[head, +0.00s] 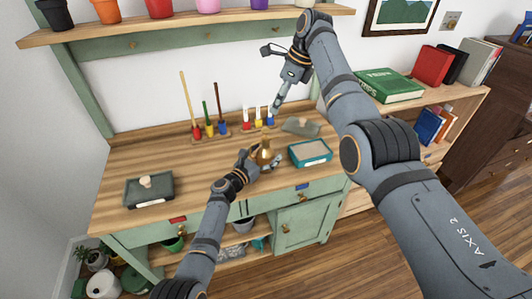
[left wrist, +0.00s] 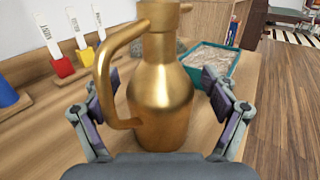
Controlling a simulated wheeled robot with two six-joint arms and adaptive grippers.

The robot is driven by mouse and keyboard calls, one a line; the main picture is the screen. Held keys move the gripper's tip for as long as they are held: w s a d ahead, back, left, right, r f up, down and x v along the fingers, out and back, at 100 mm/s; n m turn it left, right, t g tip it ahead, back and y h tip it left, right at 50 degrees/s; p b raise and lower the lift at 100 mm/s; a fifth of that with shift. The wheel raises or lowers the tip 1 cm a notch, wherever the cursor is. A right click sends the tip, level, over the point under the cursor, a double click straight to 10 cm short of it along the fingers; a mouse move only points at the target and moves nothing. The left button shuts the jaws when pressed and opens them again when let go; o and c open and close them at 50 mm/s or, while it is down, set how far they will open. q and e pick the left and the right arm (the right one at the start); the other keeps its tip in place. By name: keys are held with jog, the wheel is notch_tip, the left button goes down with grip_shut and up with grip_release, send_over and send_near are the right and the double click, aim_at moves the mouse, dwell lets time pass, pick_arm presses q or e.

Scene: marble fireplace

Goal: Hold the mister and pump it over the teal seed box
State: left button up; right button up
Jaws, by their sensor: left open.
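The brass mister (head: 264,152) stands upright on the wooden bench; its body and side handle fill the middle of the left wrist view (left wrist: 163,95). My left gripper (head: 260,162) is low at the mister. Its open fingers (left wrist: 158,105) stand on either side of the body, with the handle by the left finger; contact is not clear. The teal seed box (head: 311,162), filled with pale brown soil, sits just right of the mister and behind the right finger in the left wrist view (left wrist: 236,64). My right gripper (head: 276,104) hangs above the bench's back; its finger gap is unclear.
Colored tool holders (head: 208,131) and red, yellow and blue labeled markers (head: 257,122) line the bench's back. Bare wood lies between tray and mister.

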pick_arm(q)
jog(key=shift+c, duration=0.4)
jog(key=c, duration=1.4)
jog(key=shift+c, duration=0.2)
pick_arm(e)
grip_shut()
